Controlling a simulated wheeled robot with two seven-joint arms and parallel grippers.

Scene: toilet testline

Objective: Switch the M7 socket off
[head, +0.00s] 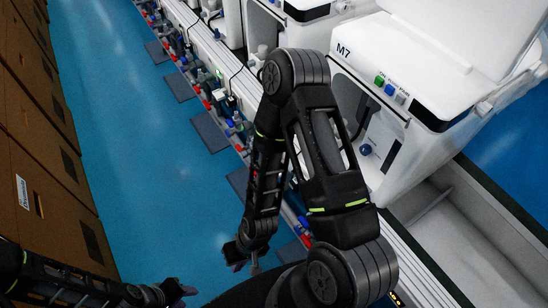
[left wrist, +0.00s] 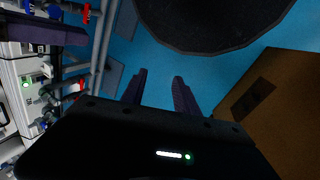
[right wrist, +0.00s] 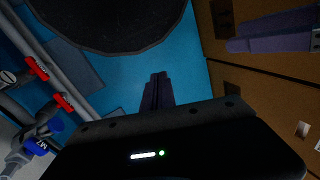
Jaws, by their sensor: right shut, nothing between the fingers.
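The white M7 unit (head: 415,60) stands at the upper right of the head view, with green, blue and grey buttons on its front. I cannot pick out the M7 socket for certain; my right arm covers part of the rail in front of that unit. In the left wrist view a green light (left wrist: 26,84) glows on a white panel at the left. My left gripper (head: 180,290) is open and empty over the blue floor; its fingers show apart in the left wrist view (left wrist: 158,84). My right gripper (right wrist: 158,80) is shut and empty, also above the floor.
Pipes with red-handled valves (right wrist: 62,101) run along the line. A blue part (right wrist: 38,147) bears partly legible lettering.

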